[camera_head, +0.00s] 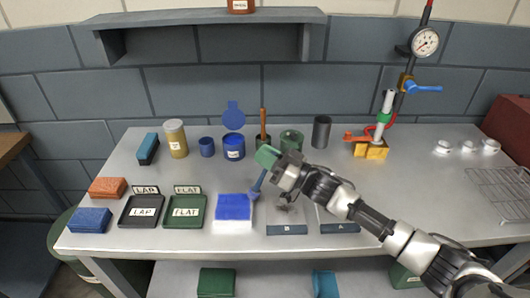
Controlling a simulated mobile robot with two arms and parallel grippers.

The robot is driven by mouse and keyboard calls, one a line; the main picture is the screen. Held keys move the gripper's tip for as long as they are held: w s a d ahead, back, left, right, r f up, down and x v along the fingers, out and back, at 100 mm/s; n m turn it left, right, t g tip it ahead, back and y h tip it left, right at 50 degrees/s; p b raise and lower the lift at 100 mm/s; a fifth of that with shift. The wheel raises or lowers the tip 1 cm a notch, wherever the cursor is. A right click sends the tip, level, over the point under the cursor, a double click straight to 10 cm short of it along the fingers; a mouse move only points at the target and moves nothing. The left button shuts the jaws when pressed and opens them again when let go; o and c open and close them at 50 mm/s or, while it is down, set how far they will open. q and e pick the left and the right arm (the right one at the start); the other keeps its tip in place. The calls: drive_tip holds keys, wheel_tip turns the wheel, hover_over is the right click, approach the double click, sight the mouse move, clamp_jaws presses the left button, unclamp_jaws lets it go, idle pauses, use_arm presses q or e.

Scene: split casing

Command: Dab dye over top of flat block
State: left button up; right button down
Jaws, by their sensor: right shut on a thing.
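The flat block (234,208) sits near the front edge of the bench; its top is blue over most of its area and its front face is white. My right gripper (276,167) is shut on a dabber with a blue shaft and dark blue tip (255,191). The tip is at the block's right edge; I cannot tell whether it touches. A green part shows at the gripper's end, and the jaws partly hide the tool. A blue dye pot (234,153) stands behind, its round lid (233,116) raised. My left gripper is not in view.
Left of the block are trays labelled FLAT (185,224) and LAP (142,222), then orange (108,187) and blue (90,220) blocks. Plates B (287,230) and A (340,228) lie right, partly under my arm. Cups and a dial gauge (425,42) stand behind.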

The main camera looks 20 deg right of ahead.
wheel_tip(320, 180, up, 3)
drive_tip(key=shift+r+p, duration=0.1)
drive_tip(key=shift+p, duration=0.25)
drive_tip(key=shift+a+r+p, duration=0.3)
drive_tip(key=shift+r+p, duration=0.35)
drive_tip(key=shift+p, duration=0.05)
use_arm(q)
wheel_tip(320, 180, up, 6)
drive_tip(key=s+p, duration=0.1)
drive_tip(key=p, duration=0.2)
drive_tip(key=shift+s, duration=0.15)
use_arm(e)
wheel_tip(320, 180, up, 4)
drive_tip(key=shift+f, duration=0.1)
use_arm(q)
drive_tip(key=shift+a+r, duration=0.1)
use_arm(e)
drive_tip(key=shift+d, duration=0.1)
